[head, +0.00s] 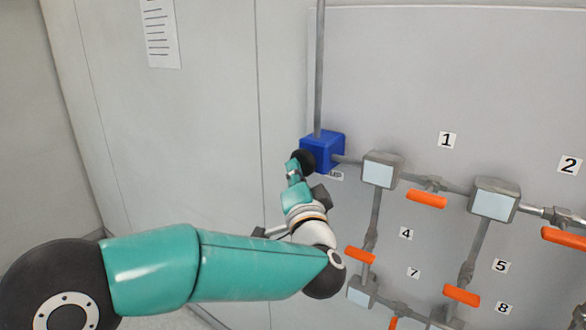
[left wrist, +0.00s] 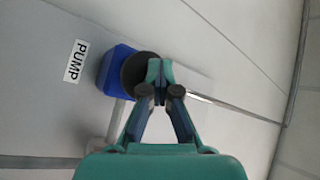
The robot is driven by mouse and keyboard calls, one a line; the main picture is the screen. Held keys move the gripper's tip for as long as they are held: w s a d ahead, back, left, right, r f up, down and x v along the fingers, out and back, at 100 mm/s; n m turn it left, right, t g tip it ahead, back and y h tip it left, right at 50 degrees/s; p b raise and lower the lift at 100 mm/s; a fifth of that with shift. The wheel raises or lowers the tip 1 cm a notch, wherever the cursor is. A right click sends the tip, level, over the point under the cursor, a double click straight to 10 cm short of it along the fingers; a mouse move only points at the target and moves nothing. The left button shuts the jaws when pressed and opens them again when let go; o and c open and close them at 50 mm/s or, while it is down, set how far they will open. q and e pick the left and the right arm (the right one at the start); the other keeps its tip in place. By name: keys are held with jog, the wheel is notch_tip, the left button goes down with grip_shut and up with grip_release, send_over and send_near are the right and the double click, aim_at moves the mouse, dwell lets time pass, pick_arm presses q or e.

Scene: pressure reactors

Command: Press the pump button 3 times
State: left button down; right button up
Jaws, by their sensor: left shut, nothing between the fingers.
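The pump is a blue box (head: 327,148) on the wall panel in the head view, with a dark round button (head: 303,160) on its front left face. My left gripper (head: 294,168) is at the button, its fingertips overlapping it in the picture. In the left wrist view the blue box (left wrist: 115,72) sits beside a PUMP label (left wrist: 76,61). The dark button (left wrist: 138,74) is partly hidden behind the shut, empty fingers of my left gripper (left wrist: 160,72). I cannot tell whether they touch the button or press it in. My right gripper is not in view.
Grey pipes join grey boxes (head: 381,171) and orange valve handles (head: 427,199) to the right of the pump. A vertical pipe (head: 319,70) rises from the blue box. The wall to the left is bare apart from a paper sheet (head: 160,33).

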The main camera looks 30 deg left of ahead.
pick_arm(q)
jog(key=shift+w, duration=0.25)
jog(key=shift+s, duration=0.15)
dwell(0.3)
jog(key=s, duration=0.3)
jog(key=shift+s+a+f, duration=0.1)
jog(key=shift+s, duration=0.3)
dwell(0.3)
jog(key=shift+s+a, duration=0.2)
jog(key=shift+s, duration=2.3)
